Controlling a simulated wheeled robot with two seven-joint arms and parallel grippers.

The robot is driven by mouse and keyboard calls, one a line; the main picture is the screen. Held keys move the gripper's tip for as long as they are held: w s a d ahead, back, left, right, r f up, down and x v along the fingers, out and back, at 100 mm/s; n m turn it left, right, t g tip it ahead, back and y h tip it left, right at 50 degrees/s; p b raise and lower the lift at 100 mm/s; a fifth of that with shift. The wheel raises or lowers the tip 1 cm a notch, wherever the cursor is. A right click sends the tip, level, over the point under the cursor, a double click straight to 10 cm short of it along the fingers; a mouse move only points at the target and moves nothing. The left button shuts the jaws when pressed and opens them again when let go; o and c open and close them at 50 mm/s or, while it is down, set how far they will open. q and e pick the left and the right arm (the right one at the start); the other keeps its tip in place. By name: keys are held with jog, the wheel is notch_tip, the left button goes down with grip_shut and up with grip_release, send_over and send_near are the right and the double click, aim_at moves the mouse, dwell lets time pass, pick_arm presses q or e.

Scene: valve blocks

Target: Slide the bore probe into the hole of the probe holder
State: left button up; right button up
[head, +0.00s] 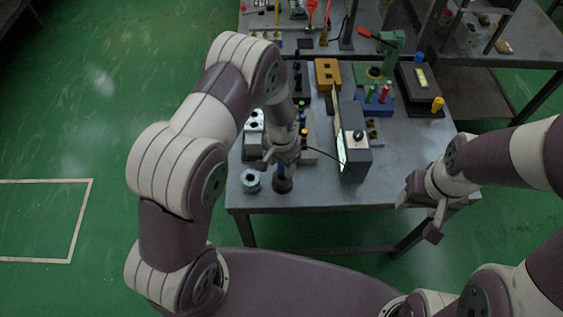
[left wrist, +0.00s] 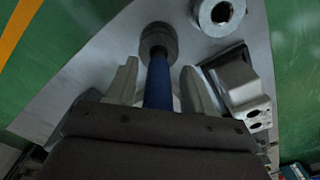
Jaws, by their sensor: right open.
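A blue rod, which looks like the bore probe (left wrist: 158,85), shows in the left wrist view with a dark round piece (left wrist: 158,38) at its far end. In the head view the dark piece (head: 282,185) stands near the table's front left edge. My left gripper (left wrist: 160,85) is open, one finger on each side of the rod with gaps showing; it is above the dark piece in the head view (head: 281,155). My right gripper (head: 428,205) is open and empty off the table's right front corner.
A metal ring (head: 250,180) stands left of the dark piece. A dark box with a knob (head: 355,155) stands to the right. Behind are a yellow block (head: 327,74) and a blue rack (head: 376,104). The table's front right (head: 410,165) is clear.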

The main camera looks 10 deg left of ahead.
pick_arm(q)
jog(key=shift+s+d+r, duration=0.1)
jog(key=shift+d+r, duration=0.05)
jog(key=shift+d, duration=0.05)
jog(key=shift+r, duration=0.2)
jog(key=r+b, duration=0.1)
jog(key=r, duration=0.7)
jog(key=r+b, duration=0.1)
jog(key=r, duration=0.3)
jog(key=shift+s+a+b, duration=0.2)
jog(key=shift+a+b, duration=0.1)
jog(key=shift+a, duration=0.05)
jog(key=s+a+r+n, duration=0.2)
jog(key=s, duration=0.4)
jog(key=s+a+r+n+t, duration=0.1)
jog(key=s+a+r+n, duration=0.1)
jog(key=s, duration=0.5)
jog(key=shift+a+r+n, duration=0.3)
jog(key=shift+a+n, duration=0.35)
jog(key=shift+n, duration=0.15)
